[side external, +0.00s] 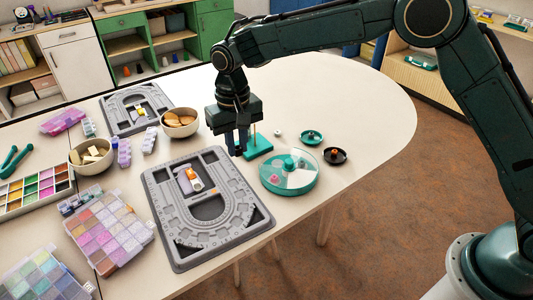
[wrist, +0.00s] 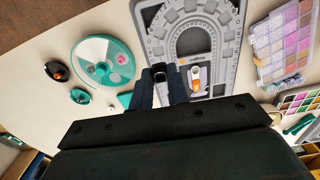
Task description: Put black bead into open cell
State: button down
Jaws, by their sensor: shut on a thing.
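My gripper (side external: 236,151) hangs above the table, between the round case and the far bead board. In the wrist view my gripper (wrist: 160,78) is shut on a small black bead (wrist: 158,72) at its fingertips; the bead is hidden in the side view. The round teal case (side external: 290,190) stands to the right of my gripper, apart from it. It also shows in the wrist view (wrist: 83,44). It has pale wedge-shaped cells, a teal centre knob and a pink bead (wrist: 121,60) in one cell. I cannot tell clearly which cell is uncovered.
A teal stand with a thin post (side external: 259,147) is close by my gripper. A teal dish (side external: 312,138), a dark dish (side external: 335,156) and a white bead (side external: 277,134) lie beyond the case. A grey bead board (side external: 162,205) lies in front. The table's right end is clear.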

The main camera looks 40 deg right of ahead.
jog(key=w+d, duration=0.6)
jog(key=d, duration=0.3)
send_over(278, 163)
jog(key=shift+n, duration=0.4)
notch_tip(278, 163, down, 16)
jog(key=shift+a, duration=0.1)
jog(key=shift+f, duration=2.15)
jog(key=shift+f, duration=0.3)
jog(key=c, duration=1.4)
grip_release()
jog(key=shift+o, duration=0.2)
jog(key=shift+r, duration=0.15)
